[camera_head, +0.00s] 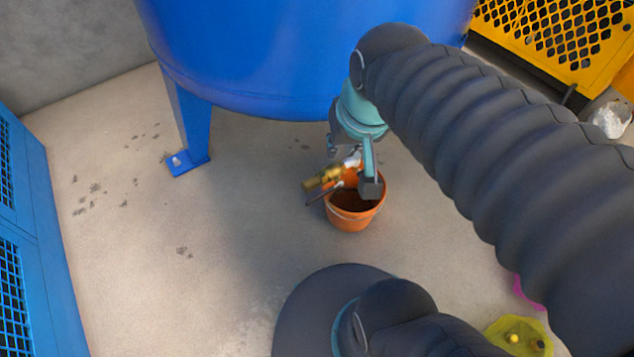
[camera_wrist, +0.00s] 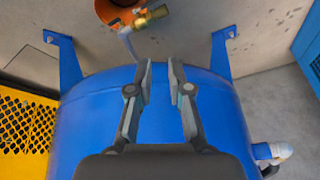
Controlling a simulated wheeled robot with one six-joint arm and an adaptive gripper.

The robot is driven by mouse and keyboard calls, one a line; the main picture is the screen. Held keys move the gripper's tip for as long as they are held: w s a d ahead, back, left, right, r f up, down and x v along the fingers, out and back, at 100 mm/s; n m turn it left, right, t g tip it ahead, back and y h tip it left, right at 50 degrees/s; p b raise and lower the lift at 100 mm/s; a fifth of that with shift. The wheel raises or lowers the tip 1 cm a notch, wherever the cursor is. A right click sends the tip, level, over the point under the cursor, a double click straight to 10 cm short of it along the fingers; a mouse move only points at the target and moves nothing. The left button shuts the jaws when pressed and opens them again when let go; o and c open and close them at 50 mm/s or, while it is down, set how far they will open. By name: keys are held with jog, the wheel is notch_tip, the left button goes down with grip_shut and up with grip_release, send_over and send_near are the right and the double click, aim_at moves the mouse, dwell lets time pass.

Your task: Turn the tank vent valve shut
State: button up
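A brass valve (camera_head: 322,178) shows in the head view at the front of the blue tank (camera_head: 270,60), above the rim of an orange bucket. A dark thin bar (camera_head: 323,195) lies beside it. The valve also shows at the top of the wrist view (camera_wrist: 152,16), beyond my fingertips, with a pale pipe beside it. I cannot tell whether it is the vent valve or how far it is turned. My gripper (camera_wrist: 160,65) is open, with a narrow gap and nothing between its fingers. In the head view my gripper (camera_head: 355,165) hangs above the bucket and partly hides the area behind it.
The orange bucket (camera_head: 350,218) stands on the concrete floor. The tank has blue legs (camera_head: 190,130). A yellow mesh guard (camera_head: 560,35) is at upper right and a blue cabinet (camera_head: 35,240) at left. A white and blue fitting (camera_wrist: 275,153) shows at the tank's edge. Floor at left is clear.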

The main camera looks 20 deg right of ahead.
jog(key=w+d+f+m+g+y+b, duration=0.1)
jog(key=w+d+f+m+g+b, duration=0.15)
jog(key=w+f+m, duration=0.45)
jog(key=m+g+y+b, duration=0.2)
jog(key=m+g+y, duration=0.15)
jog(key=m, duration=0.25)
send_near(318, 195)
jog(key=shift+h, duration=0.25)
jog(key=b+x, duration=0.2)
jog(key=x, duration=0.6)
jog(key=shift+a+f+b, duration=0.15)
jog(key=shift+a+b, duration=0.1)
jog(key=shift+b, duration=0.15)
grip_shut()
